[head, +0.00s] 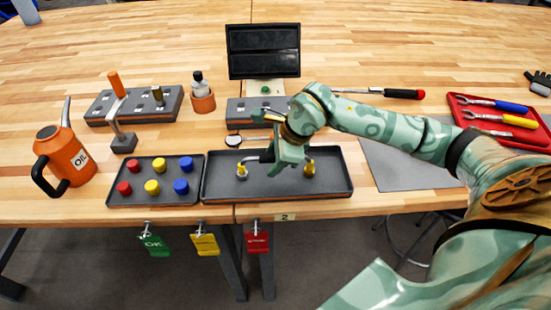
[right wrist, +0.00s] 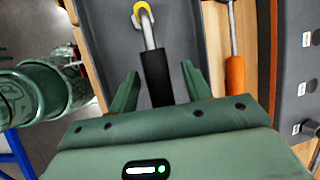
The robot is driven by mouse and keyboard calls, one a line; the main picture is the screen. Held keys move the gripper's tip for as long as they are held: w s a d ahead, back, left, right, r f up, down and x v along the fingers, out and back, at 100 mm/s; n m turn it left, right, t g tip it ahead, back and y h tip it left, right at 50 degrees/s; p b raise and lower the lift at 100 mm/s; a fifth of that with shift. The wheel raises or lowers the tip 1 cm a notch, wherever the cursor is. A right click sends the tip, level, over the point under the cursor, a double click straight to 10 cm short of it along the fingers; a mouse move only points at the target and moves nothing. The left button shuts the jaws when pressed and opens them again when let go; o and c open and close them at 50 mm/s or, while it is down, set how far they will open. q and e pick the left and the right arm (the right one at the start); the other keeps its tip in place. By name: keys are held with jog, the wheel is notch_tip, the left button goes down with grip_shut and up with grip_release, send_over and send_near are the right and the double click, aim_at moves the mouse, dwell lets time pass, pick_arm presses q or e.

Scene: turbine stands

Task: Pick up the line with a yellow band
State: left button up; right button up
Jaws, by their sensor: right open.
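The line with a yellow band (head: 241,171) lies in the dark grey tray at the front middle. It is a bent metal tube with a black sleeve in the middle and yellow at both ends, the other end showing right of my gripper. In the right wrist view the black sleeve (right wrist: 156,78) runs between my fingers, and one yellow end shows at the top. My right gripper (right wrist: 158,88) is open over the sleeve, a finger on each side; it hides the line's middle in the head view. Contact cannot be told. My left gripper is not in view.
The dark tray (head: 330,187) has a low rim. Left of it is a tray (head: 135,200) with several coloured caps.

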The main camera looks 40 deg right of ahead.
jog(key=shift+c, duration=0.3)
grip_shut()
jog(key=shift+r, duration=0.1)
jog(key=shift+r, duration=0.1)
jog(key=shift+r, duration=0.3)
notch_tip(320, 180, up, 3)
jog(key=shift+f+p, duration=0.1)
jog(key=shift+p, duration=0.3)
jog(key=s+d+r+p, duration=0.1)
jog(key=s+d+r, duration=0.2)
jog(key=s+r, duration=0.6)
jog(key=s, duration=0.4)
jog(key=shift+s+d+r, duration=0.15)
jog(key=shift+s+r, duration=0.05)
jog(key=shift+s, duration=0.1)
